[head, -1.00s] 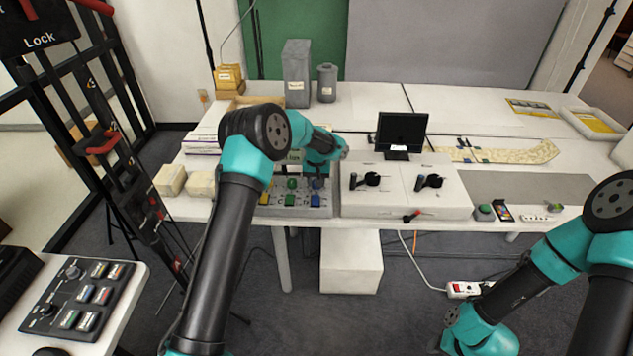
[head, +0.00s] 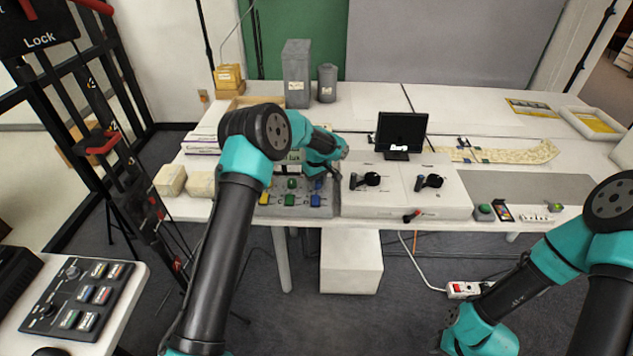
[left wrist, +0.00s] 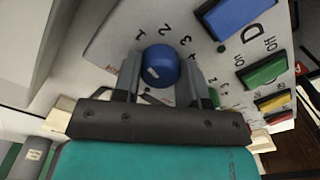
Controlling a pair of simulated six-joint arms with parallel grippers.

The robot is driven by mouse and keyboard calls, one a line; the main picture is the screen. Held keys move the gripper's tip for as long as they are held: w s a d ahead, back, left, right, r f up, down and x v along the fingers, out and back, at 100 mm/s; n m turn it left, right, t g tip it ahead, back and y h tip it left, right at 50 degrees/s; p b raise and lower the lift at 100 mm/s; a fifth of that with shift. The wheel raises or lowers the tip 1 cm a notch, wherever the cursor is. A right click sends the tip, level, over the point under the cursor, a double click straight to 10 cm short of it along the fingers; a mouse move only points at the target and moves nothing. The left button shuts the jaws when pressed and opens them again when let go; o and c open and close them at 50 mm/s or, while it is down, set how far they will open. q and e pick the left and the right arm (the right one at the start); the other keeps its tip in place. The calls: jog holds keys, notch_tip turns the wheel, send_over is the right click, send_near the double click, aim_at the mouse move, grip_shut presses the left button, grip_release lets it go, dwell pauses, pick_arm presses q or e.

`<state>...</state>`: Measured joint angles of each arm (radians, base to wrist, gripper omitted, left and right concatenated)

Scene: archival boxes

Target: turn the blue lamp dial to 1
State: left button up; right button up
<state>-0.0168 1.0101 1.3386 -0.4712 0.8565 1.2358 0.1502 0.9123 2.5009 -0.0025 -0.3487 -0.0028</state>
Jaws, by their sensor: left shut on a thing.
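The blue dial (left wrist: 160,62) sits on the grey switch panel (left wrist: 112,45) in the left wrist view, with the digits 1, 2, 3 and 4 printed around its far side. A pale mark shows on the dial's lower left; which digit it points to, I cannot tell. My left gripper (left wrist: 160,75) is shut on the dial, one finger on each side. In the head view my left gripper (head: 318,178) is over the panel's right part and largely hides the dial. My right gripper (head: 462,332) is low at the bottom right; its fingers do not show clearly.
Blue (left wrist: 235,15), green (left wrist: 263,70) and yellow (left wrist: 272,103) rocker switches lie right of the dial in the wrist view. A white box with two black handles (head: 405,195) stands right of the panel. Behind it is a small black monitor (head: 402,130).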

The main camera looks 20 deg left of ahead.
aim_at(317, 181)
dwell(0.3)
pick_arm(q)
jog(key=o, duration=0.9)
notch_tip(317, 181, up, 18)
jog(key=shift+f, duration=0.25)
dwell(0.4)
